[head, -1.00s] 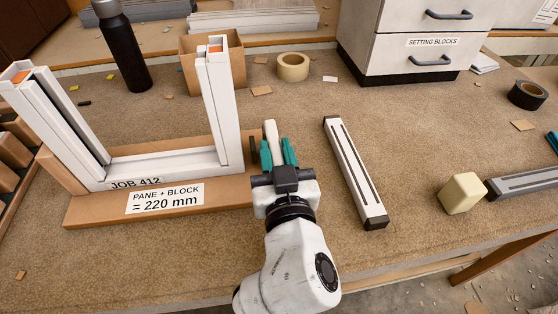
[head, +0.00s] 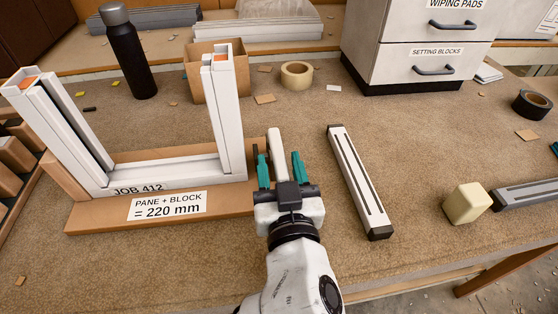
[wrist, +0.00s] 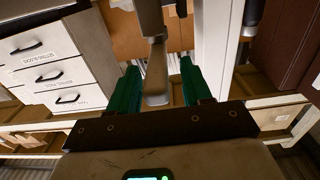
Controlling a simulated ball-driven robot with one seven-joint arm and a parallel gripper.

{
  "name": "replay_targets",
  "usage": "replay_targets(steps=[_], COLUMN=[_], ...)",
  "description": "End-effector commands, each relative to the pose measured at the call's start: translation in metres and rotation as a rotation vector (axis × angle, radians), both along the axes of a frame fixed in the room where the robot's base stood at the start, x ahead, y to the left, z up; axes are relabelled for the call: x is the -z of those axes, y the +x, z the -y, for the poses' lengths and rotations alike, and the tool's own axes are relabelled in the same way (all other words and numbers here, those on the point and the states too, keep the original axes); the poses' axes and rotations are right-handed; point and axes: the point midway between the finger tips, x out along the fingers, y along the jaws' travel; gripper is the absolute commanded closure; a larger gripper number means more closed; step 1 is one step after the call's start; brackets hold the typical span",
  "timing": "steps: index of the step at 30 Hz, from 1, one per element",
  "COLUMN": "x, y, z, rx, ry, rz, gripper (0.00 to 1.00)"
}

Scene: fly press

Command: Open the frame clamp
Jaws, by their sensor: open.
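The white window frame (head: 190,165) stands on a brown board (head: 100,214) at left, labelled JOB 412. A pale lever (head: 274,145), apparently the frame clamp's handle, stands upright just right of the frame's near-right corner. My gripper (head: 281,160) has its two teal fingers spread apart, with the lever rising between or just beyond them. In the wrist view the lever (wrist: 156,75) lies between the teal fingers (wrist: 159,78), with gaps on both sides. It is nearer the left finger in the head view. The clamp's lower part is hidden by my gripper.
A grey-white slotted bar (head: 358,182) lies to the right of my gripper. Further right are a cream block (head: 466,203) and another bar (head: 528,193). A black bottle (head: 127,52), a cardboard box (head: 215,82), a tape roll (head: 297,75) and drawers (head: 415,50) stand behind.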

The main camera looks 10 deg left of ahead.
Motion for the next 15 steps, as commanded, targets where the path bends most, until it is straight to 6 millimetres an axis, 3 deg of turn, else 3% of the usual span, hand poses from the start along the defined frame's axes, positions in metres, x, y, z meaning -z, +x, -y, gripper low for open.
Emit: replay_targets(steps=[9, 15], x=[0.003, 0.002], y=[-0.059, -0.083], z=[0.015, 0.022], rx=[-0.001, -0.001], ry=[0.002, 0.001], rz=[-0.004, -0.002], gripper=[0.51, 0.51])
